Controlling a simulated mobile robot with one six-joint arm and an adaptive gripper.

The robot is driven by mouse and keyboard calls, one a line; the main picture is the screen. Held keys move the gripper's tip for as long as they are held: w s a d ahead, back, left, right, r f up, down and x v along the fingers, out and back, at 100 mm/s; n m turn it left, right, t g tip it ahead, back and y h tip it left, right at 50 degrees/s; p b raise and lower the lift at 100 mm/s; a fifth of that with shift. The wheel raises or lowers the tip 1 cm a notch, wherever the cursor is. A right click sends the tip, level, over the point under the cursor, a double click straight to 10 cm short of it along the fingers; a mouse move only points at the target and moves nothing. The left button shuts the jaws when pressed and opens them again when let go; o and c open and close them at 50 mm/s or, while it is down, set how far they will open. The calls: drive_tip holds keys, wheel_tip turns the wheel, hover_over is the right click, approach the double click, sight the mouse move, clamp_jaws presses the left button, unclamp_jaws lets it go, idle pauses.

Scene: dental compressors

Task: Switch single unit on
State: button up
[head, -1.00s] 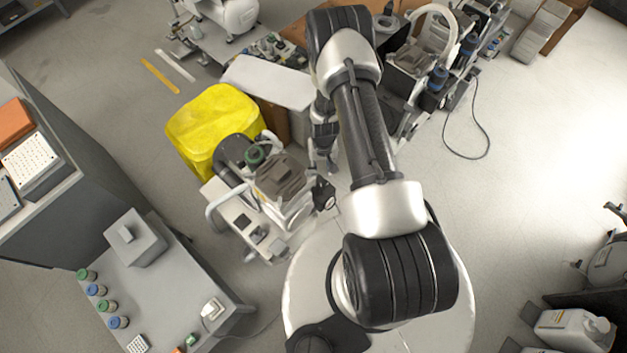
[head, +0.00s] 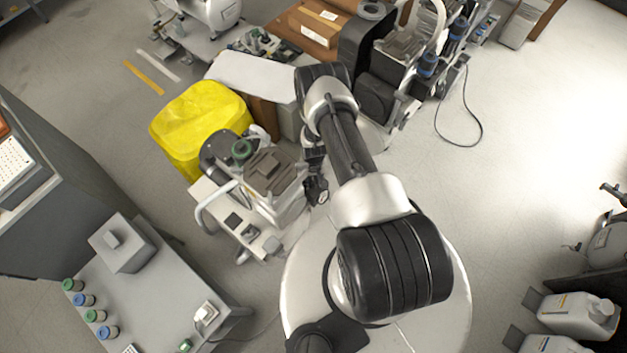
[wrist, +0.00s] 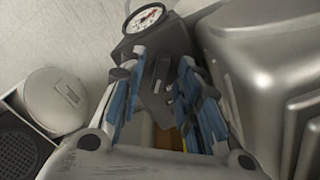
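The single compressor unit (head: 268,172) stands on the floor left of my arm, with a brown ribbed top, a green-capped part and a white base. My gripper (head: 317,190) is at its right side. In the wrist view, a dark switch box (wrist: 166,95) with a round white pressure gauge (wrist: 144,18) shows between and beyond the fingers. My gripper (wrist: 160,72) shows there with blue-padded fingers apart, open and empty. I cannot tell whether a finger touches the box. A small light lever-like mark shows on the box; its position is unclear. A smooth metal casing (wrist: 270,60) is close on the right.
A yellow-covered bin (head: 198,125) stands behind the unit. A larger compressor unit (head: 405,50) with a cable on the floor is at the back. A grey table (head: 150,285) with several small jars is at the lower left.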

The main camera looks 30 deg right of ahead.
drive_tip(key=shift+c, duration=0.6)
clamp_jaws()
